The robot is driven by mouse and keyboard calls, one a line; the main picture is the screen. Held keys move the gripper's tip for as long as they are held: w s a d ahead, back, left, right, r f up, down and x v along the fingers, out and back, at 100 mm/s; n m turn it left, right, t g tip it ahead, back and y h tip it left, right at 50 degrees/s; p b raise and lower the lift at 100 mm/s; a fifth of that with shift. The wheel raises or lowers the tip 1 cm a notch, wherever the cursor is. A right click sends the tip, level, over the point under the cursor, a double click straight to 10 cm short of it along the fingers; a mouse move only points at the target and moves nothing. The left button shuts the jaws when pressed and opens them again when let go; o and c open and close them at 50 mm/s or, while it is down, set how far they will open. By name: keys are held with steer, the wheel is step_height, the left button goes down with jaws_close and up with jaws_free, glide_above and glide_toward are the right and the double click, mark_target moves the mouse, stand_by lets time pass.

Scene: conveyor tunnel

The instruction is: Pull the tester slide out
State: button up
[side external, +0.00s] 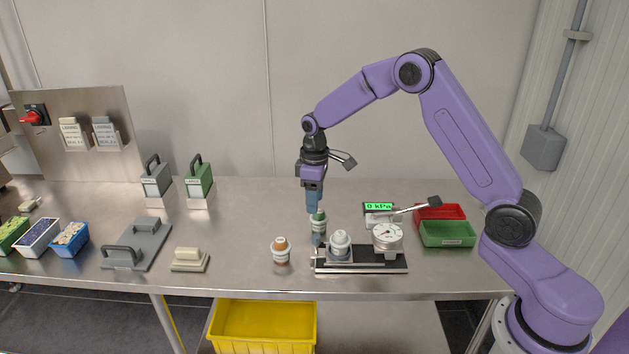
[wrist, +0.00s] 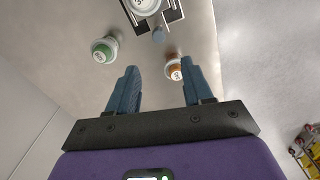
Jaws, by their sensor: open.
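The tester (side external: 385,268) is a dark base with metal rails at the middle right of the table. On it are a white-capped jar (side external: 340,243) in a holder and a round dial gauge (side external: 388,237). The tester's end also shows at the top of the wrist view (wrist: 168,20). My gripper (side external: 313,210) points down, open and empty, above the table left of the tester. It also shows in the wrist view (wrist: 160,68). Nothing is between its fingers.
A green-capped jar (side external: 318,216) stands close below my gripper; an orange-capped jar (side external: 281,245) stands left of the tester. A green display (side external: 379,207), a red bin (side external: 440,212) and a green bin (side external: 447,234) lie behind and right. Table further left is partly clear.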

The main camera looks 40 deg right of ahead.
step_height(320, 180, up, 5)
steer(key=shift+r, duration=0.1)
